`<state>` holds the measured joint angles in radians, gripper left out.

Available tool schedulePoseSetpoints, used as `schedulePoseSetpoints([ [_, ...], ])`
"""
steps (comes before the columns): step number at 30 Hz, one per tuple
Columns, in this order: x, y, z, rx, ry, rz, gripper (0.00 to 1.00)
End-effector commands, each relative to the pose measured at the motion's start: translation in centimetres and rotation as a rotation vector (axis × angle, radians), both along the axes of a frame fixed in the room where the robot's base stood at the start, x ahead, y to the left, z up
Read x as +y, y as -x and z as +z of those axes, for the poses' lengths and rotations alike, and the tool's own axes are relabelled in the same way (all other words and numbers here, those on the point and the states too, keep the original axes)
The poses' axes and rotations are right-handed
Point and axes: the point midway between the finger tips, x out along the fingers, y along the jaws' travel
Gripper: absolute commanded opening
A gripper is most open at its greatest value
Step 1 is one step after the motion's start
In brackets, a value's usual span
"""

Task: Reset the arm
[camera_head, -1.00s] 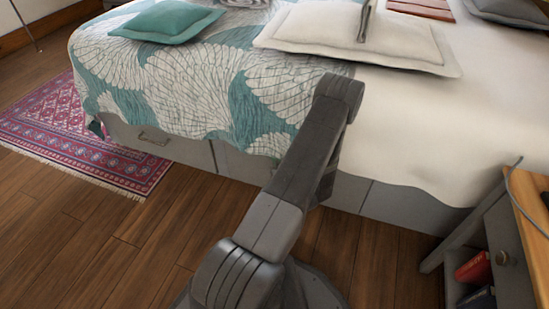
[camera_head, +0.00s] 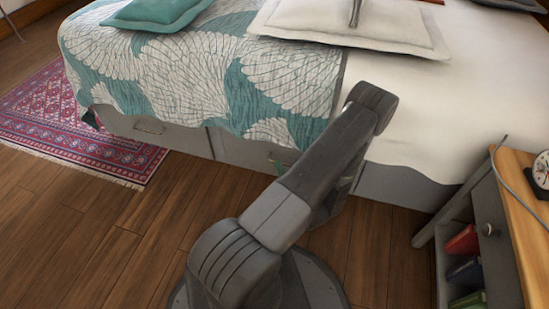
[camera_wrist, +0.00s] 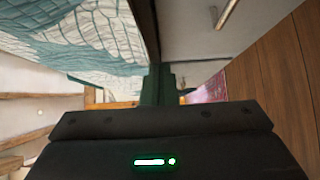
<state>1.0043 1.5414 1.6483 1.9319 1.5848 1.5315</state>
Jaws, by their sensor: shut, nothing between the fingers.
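My gripper (camera_wrist: 158,80) shows in the wrist view as dark green fingers closed together beyond my dark wrist housing. Nothing is between them. The wrist view is turned on its side, with the bed's patterned cover (camera_wrist: 80,40) at upper left and its grey drawer front (camera_wrist: 195,40) at upper middle, close by the fingers. In the head view my arm (camera_head: 320,165) rises from my base and bends at a joint in front of the bed's side. Its far part is mostly hidden behind the nearer link, so the gripper is not clearly seen there.
The bed (camera_head: 420,110) fills the far side, with a teal cushion (camera_head: 160,12) and a white pillow (camera_head: 345,28). A nightstand (camera_head: 520,200) with a clock (camera_head: 542,172) and books (camera_head: 463,242) stands at right. A red rug (camera_head: 75,125) lies at left; wooden floor between is clear.

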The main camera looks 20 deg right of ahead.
Motion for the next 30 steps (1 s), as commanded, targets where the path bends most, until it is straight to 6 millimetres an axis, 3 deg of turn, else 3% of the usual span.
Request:
schedulePoseSetpoints([
  [17,0.0,0.4,-0.1,0.0,0.0,0.002,0.0],
  [23,0.4,-1.8,-0.2,-0.001,0.002,0.005,0.0],
  [30,1.3,-5.8,-0.3,-0.002,0.003,0.006,0.0],
])
